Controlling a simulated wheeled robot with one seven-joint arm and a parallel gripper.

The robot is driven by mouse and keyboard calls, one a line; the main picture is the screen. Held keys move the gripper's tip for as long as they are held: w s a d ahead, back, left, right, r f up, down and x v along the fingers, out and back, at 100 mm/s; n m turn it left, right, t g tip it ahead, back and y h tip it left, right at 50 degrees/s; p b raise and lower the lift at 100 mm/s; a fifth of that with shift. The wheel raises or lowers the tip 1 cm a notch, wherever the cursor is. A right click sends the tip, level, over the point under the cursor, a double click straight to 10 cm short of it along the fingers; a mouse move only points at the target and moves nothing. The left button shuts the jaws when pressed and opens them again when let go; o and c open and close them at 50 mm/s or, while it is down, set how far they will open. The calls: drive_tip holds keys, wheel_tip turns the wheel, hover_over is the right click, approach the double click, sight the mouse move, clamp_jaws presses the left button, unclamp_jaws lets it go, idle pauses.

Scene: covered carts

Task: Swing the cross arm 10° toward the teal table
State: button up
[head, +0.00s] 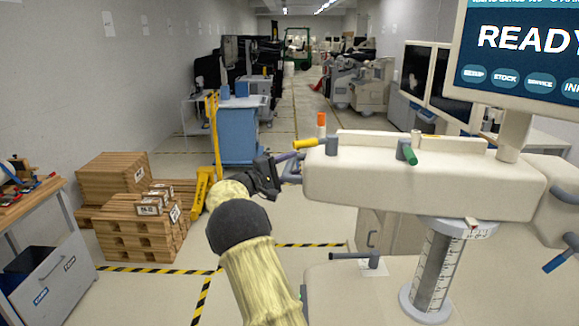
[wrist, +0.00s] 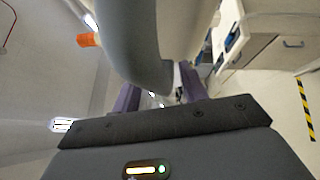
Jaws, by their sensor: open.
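The cross arm (head: 420,185) is a long cream beam, carried on a grey column with a graduated sleeve (head: 437,265) and a marked collar (head: 468,229). A grey handle (head: 291,178) projects from its left end. My gripper (head: 290,157) is at that end, its purple fingers partly hidden by the beam. In the wrist view the grey curved handle (wrist: 137,45) lies in front of and between the parted fingers (wrist: 160,92); the jaws are open, and I cannot tell whether they touch it. I cannot clearly identify a teal table; a blue cart (head: 238,133) stands behind.
A screen (head: 525,50) reading READY is at upper right. Pallets with boxes (head: 137,220) and a yellow pallet jack (head: 207,165) stand left. Striped floor between is clear.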

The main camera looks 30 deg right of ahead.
drive_tip(key=s+a+f+b, duration=0.2)
drive_tip(key=a+b, duration=0.3)
drive_tip(key=a, duration=1.2)
drive_tip(key=shift+s+f+b, duration=0.15)
drive_tip(key=shift+b, duration=0.2)
drive_tip(key=shift+s, duration=0.15)
drive_tip(key=shift+a, duration=0.1)
